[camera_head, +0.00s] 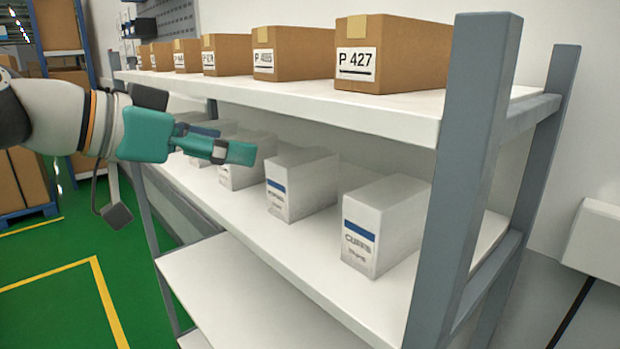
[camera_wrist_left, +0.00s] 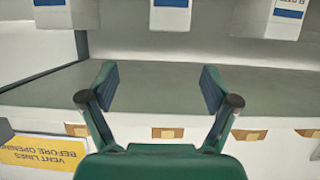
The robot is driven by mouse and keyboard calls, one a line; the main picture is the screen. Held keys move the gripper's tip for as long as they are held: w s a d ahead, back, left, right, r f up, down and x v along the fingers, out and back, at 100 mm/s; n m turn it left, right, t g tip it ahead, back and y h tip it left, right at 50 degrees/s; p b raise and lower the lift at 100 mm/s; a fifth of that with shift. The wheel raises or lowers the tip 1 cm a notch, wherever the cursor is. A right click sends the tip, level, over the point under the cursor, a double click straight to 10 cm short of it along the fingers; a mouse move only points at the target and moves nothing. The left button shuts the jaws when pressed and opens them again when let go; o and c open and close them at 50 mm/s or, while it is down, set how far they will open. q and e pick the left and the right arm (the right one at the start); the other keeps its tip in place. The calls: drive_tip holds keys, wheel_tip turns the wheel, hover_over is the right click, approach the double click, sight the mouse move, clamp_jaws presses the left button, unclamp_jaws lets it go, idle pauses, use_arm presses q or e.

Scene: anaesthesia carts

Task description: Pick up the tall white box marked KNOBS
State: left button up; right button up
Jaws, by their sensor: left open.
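Several tall white boxes with blue bands stand in a row on the middle shelf (camera_head: 310,240). The nearest white box (camera_head: 388,226) has small lettering that looks like CUFFS. The second white box (camera_head: 302,184) has print too small to read, and the ones behind it are partly hidden by my gripper. I cannot tell which is marked KNOBS. My left gripper (camera_head: 238,143) is open and empty, in front of the farther white boxes. In the left wrist view, the open fingers (camera_wrist_left: 158,82) point toward white boxes, one of them (camera_wrist_left: 170,15) roughly between them, apart from it.
Brown cartons, one labelled P 427 (camera_head: 392,54), line the upper shelf (camera_head: 300,98) above the white boxes. A grey rack post (camera_head: 465,180) stands at the near right. A lower shelf (camera_head: 240,290) is bare. Green floor (camera_head: 50,290) with yellow lines is open at left.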

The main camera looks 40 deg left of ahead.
use_arm(q)
drive_tip(key=p, duration=0.3)
approach(299, 158)
drive_tip(key=x, duration=0.5)
drive_tip(key=shift+d, duration=0.25)
drive_tip(key=shift+a+p+x, duration=0.2)
drive_tip(key=shift+p+x, duration=0.2)
drive_tip(key=shift+x, duration=1.15)
drive_tip(key=shift+a+p+x, duration=0.2)
drive_tip(key=shift+p+x, duration=0.2)
drive_tip(key=shift+x, duration=1.15)
drive_tip(key=c, duration=1.3)
drive_tip(key=shift+c, duration=0.2)
